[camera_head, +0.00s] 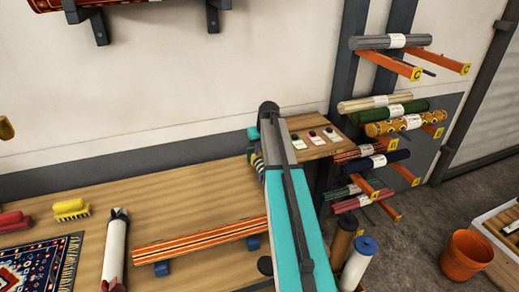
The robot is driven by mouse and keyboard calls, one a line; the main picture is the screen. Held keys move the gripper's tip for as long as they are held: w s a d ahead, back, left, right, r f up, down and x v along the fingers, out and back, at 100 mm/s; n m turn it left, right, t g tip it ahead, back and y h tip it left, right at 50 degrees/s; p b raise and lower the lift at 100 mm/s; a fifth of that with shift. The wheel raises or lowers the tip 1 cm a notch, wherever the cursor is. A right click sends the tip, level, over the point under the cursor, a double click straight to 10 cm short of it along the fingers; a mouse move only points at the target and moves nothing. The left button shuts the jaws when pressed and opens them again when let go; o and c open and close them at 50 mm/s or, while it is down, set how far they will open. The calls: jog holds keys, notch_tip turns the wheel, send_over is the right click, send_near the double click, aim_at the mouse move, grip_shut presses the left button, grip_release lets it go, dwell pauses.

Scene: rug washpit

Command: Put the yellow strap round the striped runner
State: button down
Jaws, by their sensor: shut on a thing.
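The striped runner (200,240) is a long, thin roll with orange, red and pale stripes. It lies on blue supports (162,268) on the wooden bench, left of my arm. Its right end reaches close to my teal arm. My gripper does not show; my arm hides what lies behind it. I cannot make out the yellow strap for certain. Small banded pieces with some yellow (256,162) show just left of my arm's far part, mostly hidden, and I cannot tell what they are. No strap shows around the visible length of the runner.
A rack of rolls (390,107) with orange arms stands right. An orange bucket (466,257) stands lower right.

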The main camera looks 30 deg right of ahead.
dwell(0.3)
jog(key=c, duration=1.8)
grip_release()
jog(key=shift+r, duration=0.1)
jog(key=b+v, duration=0.3)
jog(key=v, duration=1)
jog(key=shift+r+b, duration=0.25)
jog(key=shift+b, duration=0.05)
jog(key=shift+s, duration=0.1)
